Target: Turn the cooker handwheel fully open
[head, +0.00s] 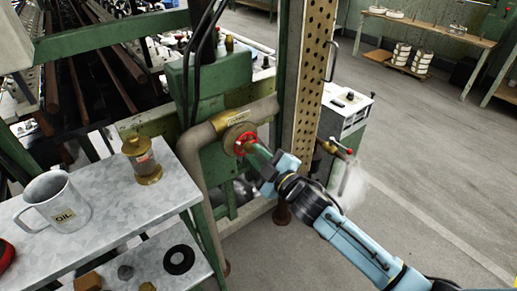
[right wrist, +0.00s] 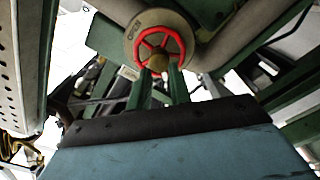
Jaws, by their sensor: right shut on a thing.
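How far the wheel is turned cannot be told. My left gripper is not in view.
A grey bench (head: 100,207) at left carries an oil mug (head: 60,207) and a brass oiler (head: 143,165). The pipe (head: 190,160) runs down beside it. A perforated post (head: 305,85) stands close right of the wheel, with a steaming valve (head: 338,150) beyond.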

